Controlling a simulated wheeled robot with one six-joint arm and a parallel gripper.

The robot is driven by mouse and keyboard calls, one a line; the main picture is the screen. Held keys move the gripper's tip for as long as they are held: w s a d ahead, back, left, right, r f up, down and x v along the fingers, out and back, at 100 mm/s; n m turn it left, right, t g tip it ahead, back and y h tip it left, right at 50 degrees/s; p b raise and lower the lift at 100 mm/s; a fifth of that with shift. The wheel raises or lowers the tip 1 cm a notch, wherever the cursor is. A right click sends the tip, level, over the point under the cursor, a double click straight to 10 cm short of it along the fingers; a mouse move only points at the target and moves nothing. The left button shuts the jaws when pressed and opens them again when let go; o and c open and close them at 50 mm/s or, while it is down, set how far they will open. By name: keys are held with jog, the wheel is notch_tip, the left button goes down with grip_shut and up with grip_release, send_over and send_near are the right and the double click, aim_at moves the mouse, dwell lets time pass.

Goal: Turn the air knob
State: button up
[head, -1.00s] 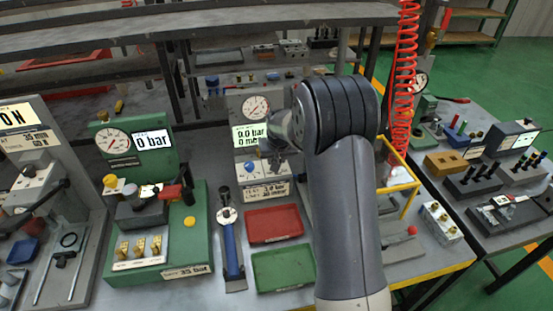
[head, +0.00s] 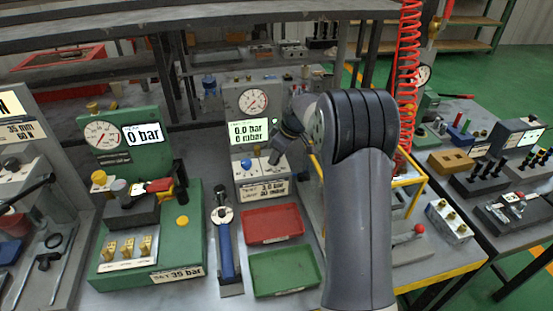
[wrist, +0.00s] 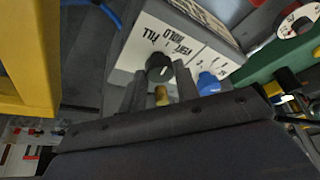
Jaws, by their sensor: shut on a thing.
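A grey test unit (head: 231,103) stands at the back middle of the bench, with a round gauge (head: 253,101) and a lit display (head: 249,131) reading 0.0 bar and 0 mbar. Its low control box carries a blue knob (head: 246,164) and a black knob (wrist: 158,67), beside printed lettering seen upside down in the wrist view. My gripper (wrist: 160,72) has its two fingertips on either side of the black knob, shut on it. The blue knob (wrist: 208,84) is just right of the fingers. In the head view my gripper (head: 275,156) is at the unit's right side, partly hidden by my wrist.
A green gauge unit (head: 121,139) stands to the left. A blue-handled tool (head: 227,250), a red tray (head: 272,224) and a green tray (head: 285,272) lie in front. A yellow frame (head: 411,181) and red coiled hose (head: 404,95) stand close on the right.

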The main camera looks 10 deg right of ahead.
jog(key=n+g+y, duration=0.1)
jog(key=n, duration=0.3)
jog(key=shift+w+d, duration=0.1)
jog(key=shift+w, duration=0.05)
jog(key=shift+w+n+g, duration=0.1)
jog(key=shift+n+g, duration=0.6)
jog(key=shift+n, duration=0.8)
jog(key=o, duration=1)
jog(key=v, duration=1)
jog(key=shift+d+r, duration=0.2)
jog(key=shift+r, duration=0.15)
